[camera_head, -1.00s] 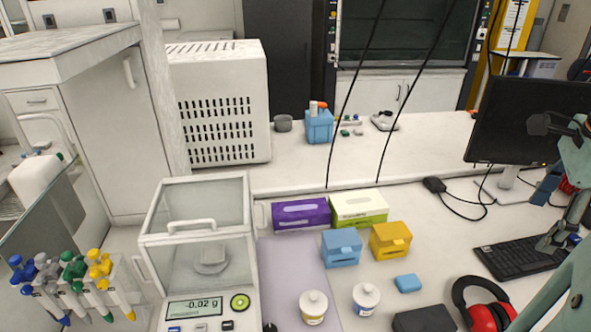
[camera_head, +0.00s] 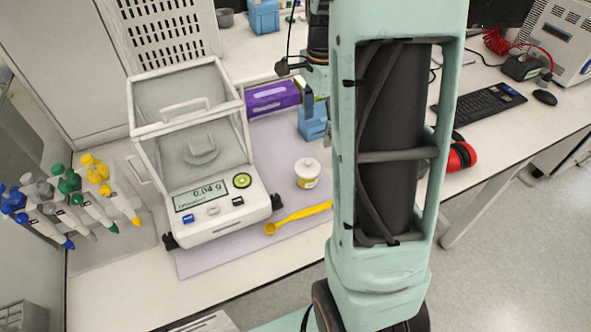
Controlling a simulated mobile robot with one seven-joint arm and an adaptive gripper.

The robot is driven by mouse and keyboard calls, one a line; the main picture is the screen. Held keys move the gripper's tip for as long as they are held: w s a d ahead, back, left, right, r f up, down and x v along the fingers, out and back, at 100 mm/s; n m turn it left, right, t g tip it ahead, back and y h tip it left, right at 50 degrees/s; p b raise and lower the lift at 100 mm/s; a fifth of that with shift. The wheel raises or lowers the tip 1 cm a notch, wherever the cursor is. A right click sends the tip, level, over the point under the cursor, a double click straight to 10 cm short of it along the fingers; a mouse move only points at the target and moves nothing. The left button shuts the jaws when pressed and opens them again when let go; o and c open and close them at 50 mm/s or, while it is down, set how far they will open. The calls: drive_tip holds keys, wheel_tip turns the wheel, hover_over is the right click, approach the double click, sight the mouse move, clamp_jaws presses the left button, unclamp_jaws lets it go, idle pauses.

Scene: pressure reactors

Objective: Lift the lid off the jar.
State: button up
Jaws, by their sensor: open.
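A small white jar (camera_head: 307,179) with a yellow label stands upright on the lilac mat (camera_head: 215,252), right of the balance. Its round white lid (camera_head: 307,164) sits on top. My gripper (camera_head: 295,82) is open, up and behind the jar in the picture, in front of the purple box. It is apart from the jar and its lid. My arm link fills the middle right and hides the area right of the jar; the second, blue-labelled jar does not show now.
A glass-sided balance (camera_head: 216,217) stands left of the jar. A yellow spoon (camera_head: 297,218) lies in front of it. A purple box (camera_head: 272,97) and blue box (camera_head: 312,122) stand behind. Pipettes (camera_head: 75,195) stand at left; red earmuffs (camera_head: 461,155) and a keyboard (camera_head: 478,107) lie right.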

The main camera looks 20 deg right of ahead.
drive_tip(key=a+f, duration=0.2)
hover_over(308, 160)
wheel_tip(308, 160, down, 4)
drive_tip(key=shift+w+d+f, duration=0.1)
drive_tip(key=shift+d+f, duration=0.05)
drive_tip(key=shift+f, duration=0.05)
drive_tip(key=shift+f+p, duration=0.55)
drive_tip(key=shift+f, duration=2.35)
drive_tip(key=shift+c, duration=0.6)
drive_tip(key=c, duration=0.8)
drive_tip(key=shift+c, duration=0.2)
